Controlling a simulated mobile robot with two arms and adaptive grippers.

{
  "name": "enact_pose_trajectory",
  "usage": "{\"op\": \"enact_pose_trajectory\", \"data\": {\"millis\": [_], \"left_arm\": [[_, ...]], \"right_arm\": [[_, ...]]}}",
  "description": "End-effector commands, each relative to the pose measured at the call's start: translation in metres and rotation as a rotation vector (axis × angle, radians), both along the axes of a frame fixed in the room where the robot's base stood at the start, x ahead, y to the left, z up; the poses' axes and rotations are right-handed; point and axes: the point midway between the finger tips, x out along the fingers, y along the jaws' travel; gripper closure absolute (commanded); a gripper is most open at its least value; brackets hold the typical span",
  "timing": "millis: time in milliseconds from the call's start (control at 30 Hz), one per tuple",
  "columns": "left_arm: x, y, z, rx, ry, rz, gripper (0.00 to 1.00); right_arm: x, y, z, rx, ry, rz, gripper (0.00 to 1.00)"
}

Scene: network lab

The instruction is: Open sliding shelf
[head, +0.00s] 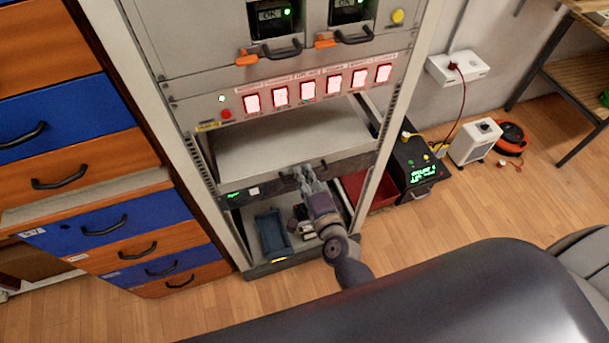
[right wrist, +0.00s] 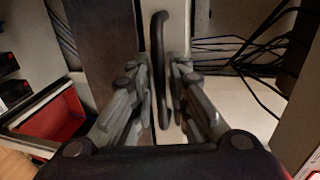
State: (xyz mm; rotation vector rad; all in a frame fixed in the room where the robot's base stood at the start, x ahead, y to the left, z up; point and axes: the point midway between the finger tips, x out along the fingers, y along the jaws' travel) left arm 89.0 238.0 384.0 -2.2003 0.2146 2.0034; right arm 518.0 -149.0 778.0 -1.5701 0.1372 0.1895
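The sliding shelf (head: 265,148) is a light grey tray in the rack, below the row of red-lit switches. Its dark front bar (head: 272,186) looks about level with the rack posts. A black bar handle sits on that front; it shows upright in the right wrist view (right wrist: 161,60). My right gripper (head: 306,174) is at the shelf front. In the right wrist view its fingers (right wrist: 161,85) stand on both sides of the handle, partly open, with a narrow gap around it. My left gripper is not in view.
A lower shelf holds a blue bin (head: 271,235) and small parts. A red bin (head: 368,192) and a black power unit (head: 413,167) stand right of the rack. Drawers (head: 105,228) stand to the left. Black cables (right wrist: 245,60) hang behind the shelf. Wood floor is clear in front.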

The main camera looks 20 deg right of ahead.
Motion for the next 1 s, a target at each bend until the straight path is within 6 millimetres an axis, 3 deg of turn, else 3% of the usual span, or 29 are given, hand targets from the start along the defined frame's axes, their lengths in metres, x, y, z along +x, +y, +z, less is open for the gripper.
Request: {"op": "enact_pose_trajectory", "data": {"millis": [300,333,400,667,867,1000], "left_arm": [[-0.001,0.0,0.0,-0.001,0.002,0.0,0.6],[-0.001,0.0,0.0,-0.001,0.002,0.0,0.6],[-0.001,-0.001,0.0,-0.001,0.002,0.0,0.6],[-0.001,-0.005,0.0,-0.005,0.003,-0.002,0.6],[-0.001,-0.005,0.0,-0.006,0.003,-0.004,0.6],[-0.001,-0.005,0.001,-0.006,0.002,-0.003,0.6]], "right_arm": [[0.003,0.0,-0.001,0.0,0.001,0.0,0.84],[0.003,0.0,-0.001,0.0,0.001,0.0,0.86],[0.003,0.0,-0.001,0.0,0.001,0.0,1.0],[0.002,0.0,-0.001,0.0,0.002,0.0,1.0],[-0.012,0.0,-0.002,-0.001,0.004,0.001,1.0],[-0.035,-0.001,-0.003,-0.003,0.006,0.004,1.0]]}}
